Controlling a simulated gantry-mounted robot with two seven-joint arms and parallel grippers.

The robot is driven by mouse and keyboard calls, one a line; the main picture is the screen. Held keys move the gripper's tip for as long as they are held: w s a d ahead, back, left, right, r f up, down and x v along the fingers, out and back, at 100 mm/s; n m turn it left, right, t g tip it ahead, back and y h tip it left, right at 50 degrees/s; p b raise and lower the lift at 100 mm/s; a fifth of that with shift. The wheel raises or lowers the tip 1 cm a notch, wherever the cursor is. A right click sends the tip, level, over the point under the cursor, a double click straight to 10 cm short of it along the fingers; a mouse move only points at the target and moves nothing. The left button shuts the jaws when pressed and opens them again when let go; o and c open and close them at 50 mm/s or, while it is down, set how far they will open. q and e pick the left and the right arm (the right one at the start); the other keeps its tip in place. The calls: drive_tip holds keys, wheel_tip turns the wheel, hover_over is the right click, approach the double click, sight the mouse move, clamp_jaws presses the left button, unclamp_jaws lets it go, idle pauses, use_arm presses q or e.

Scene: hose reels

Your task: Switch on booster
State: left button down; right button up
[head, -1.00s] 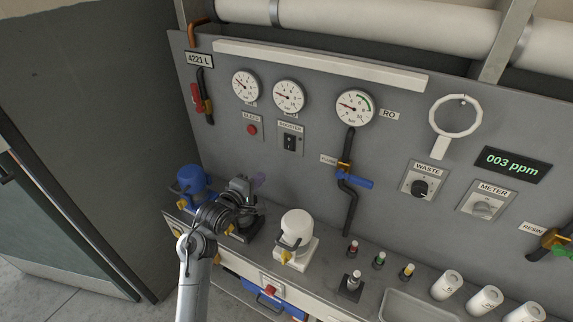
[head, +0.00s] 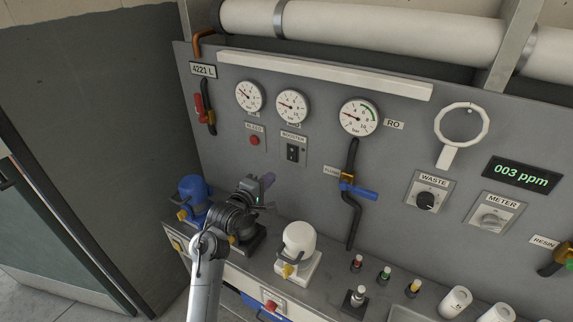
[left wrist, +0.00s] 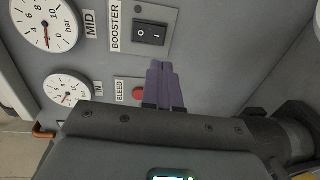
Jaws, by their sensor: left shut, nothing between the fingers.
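The booster switch (head: 292,152) is a black rocker on a grey plate under the label BOOSTER, below the middle gauge on the grey panel. It also shows in the left wrist view (left wrist: 151,35), unobstructed, with I and O marks. I cannot tell which side is pressed in. My left gripper (head: 268,180) has purple fingers, which are shut and empty. It is below and a little left of the switch in the head view. In the left wrist view its fingertips (left wrist: 162,66) point towards the switch plate and seem apart from the switch. My right gripper is not in view.
A red BLEED button (head: 254,140) is left of the switch and shows close to the fingers in the left wrist view (left wrist: 138,93). A blue-handled valve (head: 358,191) is to the right. A blue pump (head: 192,188) and white-topped unit (head: 298,237) stand on the bench below.

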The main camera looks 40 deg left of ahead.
sight(291, 159)
use_arm(q)
drive_tip(key=w, duration=0.3)
drive_tip(key=w+a+f, duration=0.1)
drive_tip(key=w, duration=0.7)
drive_tip(key=shift+w+a+f+b, duration=0.2)
drive_tip(key=shift+a+b, duration=0.15)
drive_tip(key=shift+b, duration=0.05)
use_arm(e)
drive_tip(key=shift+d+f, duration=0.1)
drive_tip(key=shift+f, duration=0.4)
